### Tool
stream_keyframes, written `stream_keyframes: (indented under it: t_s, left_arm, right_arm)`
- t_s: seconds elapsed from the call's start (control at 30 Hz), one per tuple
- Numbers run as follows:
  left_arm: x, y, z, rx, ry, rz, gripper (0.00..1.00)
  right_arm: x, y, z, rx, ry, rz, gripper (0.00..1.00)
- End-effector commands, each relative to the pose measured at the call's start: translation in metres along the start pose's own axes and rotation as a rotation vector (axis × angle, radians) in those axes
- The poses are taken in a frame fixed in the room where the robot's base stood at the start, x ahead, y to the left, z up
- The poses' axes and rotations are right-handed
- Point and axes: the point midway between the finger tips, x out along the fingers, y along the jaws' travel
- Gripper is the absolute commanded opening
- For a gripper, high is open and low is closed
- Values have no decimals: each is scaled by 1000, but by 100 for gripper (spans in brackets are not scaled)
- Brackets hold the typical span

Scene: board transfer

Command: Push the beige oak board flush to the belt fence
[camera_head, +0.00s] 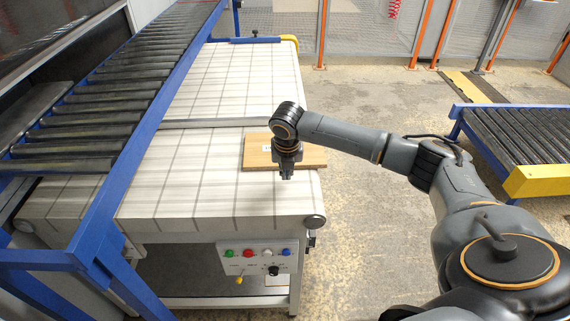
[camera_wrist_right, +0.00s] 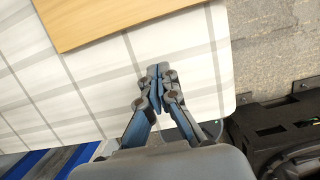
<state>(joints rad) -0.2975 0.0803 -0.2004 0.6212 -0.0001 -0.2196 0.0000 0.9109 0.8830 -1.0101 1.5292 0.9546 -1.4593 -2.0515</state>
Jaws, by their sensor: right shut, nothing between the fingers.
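The beige oak board (camera_head: 256,155) lies flat near the right edge of the white, grey-lined belt (camera_head: 190,180). A small white label on it is partly hidden behind my right wrist. In the right wrist view the board (camera_wrist_right: 110,18) crosses the upper left. My right gripper (camera_head: 286,174) points down near the board's front edge. In the wrist view its fingertips (camera_wrist_right: 158,70) are together and empty, with belt showing between them and the board. A grey strip (camera_head: 190,124) crosses the belt behind the board; I cannot tell whether it is the fence. My left gripper is out of view.
A blue-framed roller conveyor (camera_head: 95,110) runs along the left of the belt. A control panel (camera_head: 258,256) with coloured buttons sits below the belt's front edge. Another roller conveyor (camera_head: 520,145) stands at the right. The belt left of the board is clear.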

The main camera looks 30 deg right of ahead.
Motion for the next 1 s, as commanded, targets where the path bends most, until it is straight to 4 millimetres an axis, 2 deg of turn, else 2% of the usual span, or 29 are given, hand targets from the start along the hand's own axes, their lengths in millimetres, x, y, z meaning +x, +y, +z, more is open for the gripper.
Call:
stream_keyframes:
  t_s: [0.1, 0.23, 0.43, 1.0]
  left_arm:
    - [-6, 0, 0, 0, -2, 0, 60]
    - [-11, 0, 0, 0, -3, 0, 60]
    - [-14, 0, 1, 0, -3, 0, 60]
    - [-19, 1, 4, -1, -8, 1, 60]
  right_arm:
    - [22, 0, 2, 2, 1, -1, 0]
    - [23, 0, 22, 3, -3, 0, 0]
    - [29, 0, 35, 1, -1, 0, 0]
    - [28, -4, 38, 1, -1, -1, 0]
